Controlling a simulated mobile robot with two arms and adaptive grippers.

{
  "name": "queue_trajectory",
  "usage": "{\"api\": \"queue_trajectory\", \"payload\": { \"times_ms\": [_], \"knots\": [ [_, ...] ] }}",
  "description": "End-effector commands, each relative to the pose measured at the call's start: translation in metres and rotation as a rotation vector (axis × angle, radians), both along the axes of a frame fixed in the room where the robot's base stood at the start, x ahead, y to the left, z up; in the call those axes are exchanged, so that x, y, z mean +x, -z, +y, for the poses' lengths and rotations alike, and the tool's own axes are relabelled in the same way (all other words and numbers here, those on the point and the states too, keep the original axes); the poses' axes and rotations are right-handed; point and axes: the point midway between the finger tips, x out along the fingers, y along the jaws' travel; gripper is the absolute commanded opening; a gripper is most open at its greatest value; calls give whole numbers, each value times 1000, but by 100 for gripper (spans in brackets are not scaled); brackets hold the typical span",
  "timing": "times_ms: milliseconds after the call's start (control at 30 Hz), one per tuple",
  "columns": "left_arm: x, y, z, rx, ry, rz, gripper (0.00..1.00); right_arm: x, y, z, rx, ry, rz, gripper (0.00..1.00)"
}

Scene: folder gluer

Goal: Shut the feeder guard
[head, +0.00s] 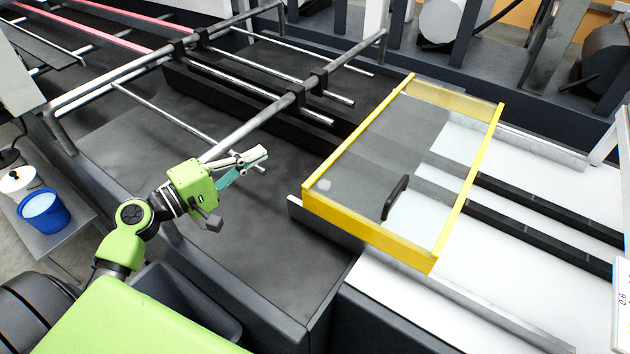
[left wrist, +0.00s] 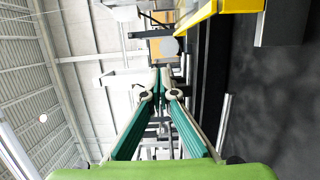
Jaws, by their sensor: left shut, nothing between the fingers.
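The feeder guard (head: 370,231) is a yellow frame with a clear panel, right of centre in the head view. A black handle (head: 395,197) stands on it near its front edge. The guard lies over the machine bed and looks roughly level; I cannot tell whether it is fully seated. Part of its yellow frame seems to show at the top right of the left wrist view (left wrist: 215,12). My left gripper (head: 264,154) is shut and empty, left of the guard and apart from it. It also shows in the left wrist view (left wrist: 160,72). My right gripper is out of view.
Steel rails and rods (head: 250,126) cross above the dark bed (head: 265,240) behind and beside my left gripper. A white bed (head: 400,290) with dark strips lies under and right of the guard. A blue bucket (head: 43,214) stands on a side table at far left.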

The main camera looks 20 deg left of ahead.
Motion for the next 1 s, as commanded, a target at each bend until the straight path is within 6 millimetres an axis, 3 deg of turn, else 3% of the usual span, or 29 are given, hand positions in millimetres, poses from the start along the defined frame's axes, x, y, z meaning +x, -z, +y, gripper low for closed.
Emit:
{"api": "queue_trajectory", "payload": {
  "times_ms": [33, 100, 333, 567, 1000],
  "knots": [
    [0, 32, 0, 0, 0, 0, 0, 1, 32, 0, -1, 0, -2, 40],
    [0, 49, 0, 0, 0, 0, 0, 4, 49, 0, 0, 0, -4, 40],
    [0, 80, 0, 1, 0, 0, 0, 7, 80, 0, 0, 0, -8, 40],
    [8, 81, -4, -1, 0, 0, 0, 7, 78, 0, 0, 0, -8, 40],
    [83, 78, -38, -2, 0, -1, 0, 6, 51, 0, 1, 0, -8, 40]
  ]
}}
